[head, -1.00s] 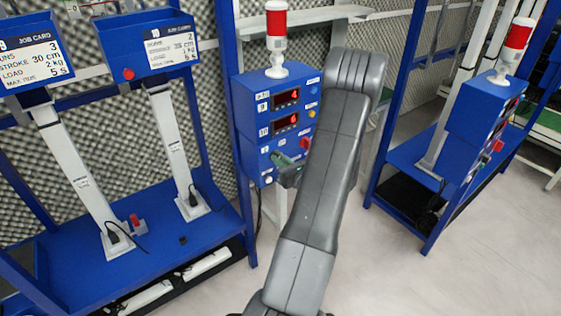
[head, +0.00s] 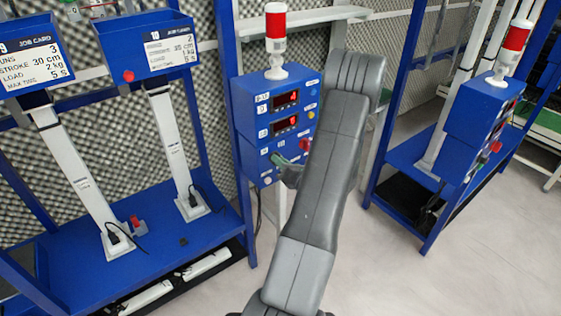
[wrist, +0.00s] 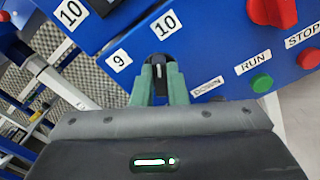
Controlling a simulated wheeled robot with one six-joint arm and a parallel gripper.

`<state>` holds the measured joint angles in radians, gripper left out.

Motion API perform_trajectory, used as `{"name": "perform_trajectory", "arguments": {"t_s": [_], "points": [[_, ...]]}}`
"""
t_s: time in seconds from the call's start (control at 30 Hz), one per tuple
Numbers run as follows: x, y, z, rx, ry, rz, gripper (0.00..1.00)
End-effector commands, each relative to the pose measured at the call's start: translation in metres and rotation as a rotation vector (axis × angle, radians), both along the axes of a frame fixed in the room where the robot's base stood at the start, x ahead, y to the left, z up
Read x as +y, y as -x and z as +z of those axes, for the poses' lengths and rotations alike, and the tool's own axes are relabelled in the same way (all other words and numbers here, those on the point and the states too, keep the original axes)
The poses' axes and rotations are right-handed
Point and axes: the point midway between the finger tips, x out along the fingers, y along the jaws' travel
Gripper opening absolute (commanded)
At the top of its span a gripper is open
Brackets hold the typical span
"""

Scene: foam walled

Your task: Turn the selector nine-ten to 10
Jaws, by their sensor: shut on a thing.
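The selector nine-ten is a black knob (wrist: 160,64) with a white line, on the blue control box (head: 243,115). In the wrist view the label 9 (wrist: 119,60) is at its left and the label 10 (wrist: 164,24) is above it. The white line runs nearly straight up the picture, more toward 10 than 9; its exact setting is hard to tell. My gripper (wrist: 159,76) has green fingers, shut on the knob from both sides. In the head view my gripper (head: 281,161) is at the box's lower front, and the fingers hide the knob.
A green RUN button (wrist: 262,82), a red STOP button (wrist: 309,58) and a large red knob (wrist: 272,10) lie right of the selector. A red-topped lamp (head: 276,25) stands on the box. Blue job-card stands (head: 155,35) are at the left.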

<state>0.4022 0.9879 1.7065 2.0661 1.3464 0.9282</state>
Motion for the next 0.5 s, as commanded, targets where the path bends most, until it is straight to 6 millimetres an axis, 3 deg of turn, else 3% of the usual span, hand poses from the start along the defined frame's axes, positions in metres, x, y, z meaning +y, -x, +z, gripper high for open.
{"name": "perform_trajectory", "arguments": {"t_s": [0.27,0.3,0.37,0.4,0.5], "points": [[-0.0002,-0.0001,0.0,0.001,-0.002,-0.001,0.0],[-0.0003,0.0,0.0,0.001,-0.002,-0.001,0.19],[-0.0002,-0.0001,0.0,0.001,-0.002,-0.001,0.3],[-0.0003,0.0,0.0,0.001,-0.002,-0.001,0.35],[-0.0001,0.0,-0.0001,0.001,-0.002,-0.001,0.35]]}}
